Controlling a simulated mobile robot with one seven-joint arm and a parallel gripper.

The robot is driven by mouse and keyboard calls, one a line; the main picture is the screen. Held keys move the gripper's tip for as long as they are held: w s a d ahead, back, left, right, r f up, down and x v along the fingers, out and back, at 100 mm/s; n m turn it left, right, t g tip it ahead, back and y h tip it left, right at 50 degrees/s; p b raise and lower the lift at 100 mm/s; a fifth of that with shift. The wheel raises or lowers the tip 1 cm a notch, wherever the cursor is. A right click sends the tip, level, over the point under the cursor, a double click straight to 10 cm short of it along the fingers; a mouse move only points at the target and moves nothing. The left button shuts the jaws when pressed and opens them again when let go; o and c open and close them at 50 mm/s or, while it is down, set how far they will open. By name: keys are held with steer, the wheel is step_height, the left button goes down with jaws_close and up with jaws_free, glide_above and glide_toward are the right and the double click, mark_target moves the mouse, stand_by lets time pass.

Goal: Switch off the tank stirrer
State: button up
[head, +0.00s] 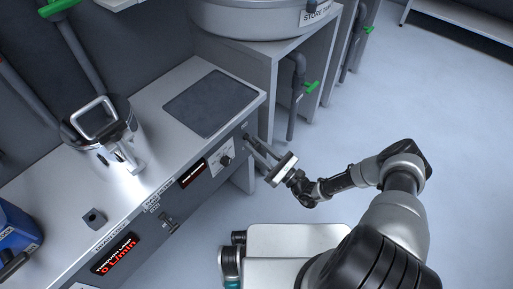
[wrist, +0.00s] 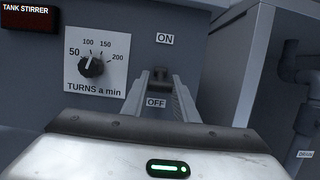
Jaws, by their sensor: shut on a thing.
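The tank stirrer panel is on the front face of the counter, with a dark red display window (wrist: 28,18) under the label TANK STIRRER. To its right is a black dial (wrist: 91,65) on a white scale marked TURNS a min; the dial also shows in the head view (head: 226,161). A dark switch lever (wrist: 160,76) sits between the ON label above and the OFF label below. My gripper (wrist: 161,82) is shut on this lever, its fingers reaching to the panel. In the head view my gripper (head: 249,140) meets the counter front near its right end. The lever's tilt is hard to tell.
A second red display (head: 115,254) and another small switch (head: 169,222) are further left on the counter front. A metal-handled vessel (head: 104,122) stands on the counter. Pipes with green-handled valves (head: 311,86) stand right of the counter. The floor (head: 440,110) at right is clear.

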steer(key=shift+f+y, duration=0.15)
steer(key=shift+y, duration=0.15)
steer(key=o, duration=1.1)
steer(key=shift+c, duration=0.2)
